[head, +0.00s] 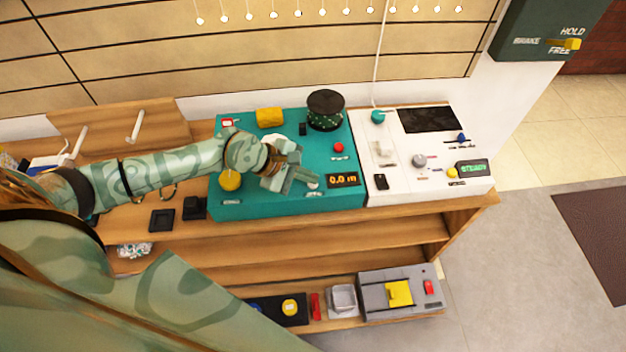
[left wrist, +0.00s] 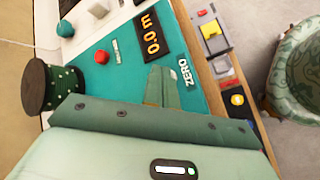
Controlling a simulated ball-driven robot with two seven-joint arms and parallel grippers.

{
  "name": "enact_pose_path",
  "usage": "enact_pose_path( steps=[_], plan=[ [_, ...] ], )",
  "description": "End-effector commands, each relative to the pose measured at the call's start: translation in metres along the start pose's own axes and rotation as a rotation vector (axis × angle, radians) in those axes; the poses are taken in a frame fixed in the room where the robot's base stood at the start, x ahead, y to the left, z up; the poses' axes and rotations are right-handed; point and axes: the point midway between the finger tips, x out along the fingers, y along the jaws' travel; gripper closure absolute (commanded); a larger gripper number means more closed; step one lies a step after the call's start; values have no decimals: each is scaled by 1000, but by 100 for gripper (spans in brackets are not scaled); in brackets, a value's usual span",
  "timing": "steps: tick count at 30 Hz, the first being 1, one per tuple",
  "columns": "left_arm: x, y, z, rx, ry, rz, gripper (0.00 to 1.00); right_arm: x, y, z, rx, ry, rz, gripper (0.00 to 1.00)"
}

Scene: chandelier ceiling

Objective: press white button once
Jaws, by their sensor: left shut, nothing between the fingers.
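The teal console (head: 340,190) stands on the wooden bench. A small white button (head: 313,186) shows in part on its front area, left of the display reading 0.0 m (head: 343,180). My left gripper (head: 312,178) is shut and empty, its fingertips right over or beside this button; I cannot tell whether they touch it. My right gripper is not in view.
A red button (head: 339,147), a dark spool (head: 325,110) and yellow knobs (head: 230,181) sit on the teal console. A white console (head: 410,190) with knobs adjoins on the right. A grey box (head: 400,292) stands on the lower shelf. Open floor lies to the right.

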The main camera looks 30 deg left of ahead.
Motion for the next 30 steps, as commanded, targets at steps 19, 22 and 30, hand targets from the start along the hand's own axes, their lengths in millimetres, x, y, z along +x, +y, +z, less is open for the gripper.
enact_pose_path(
  steps=[19,22,30],
  plan=[
    [-9,6,6,1,1,1,100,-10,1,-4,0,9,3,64],
    [-13,9,9,1,0,1,100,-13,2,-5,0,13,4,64],
    [-12,8,8,-1,0,-1,100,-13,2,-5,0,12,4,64]
  ],
)
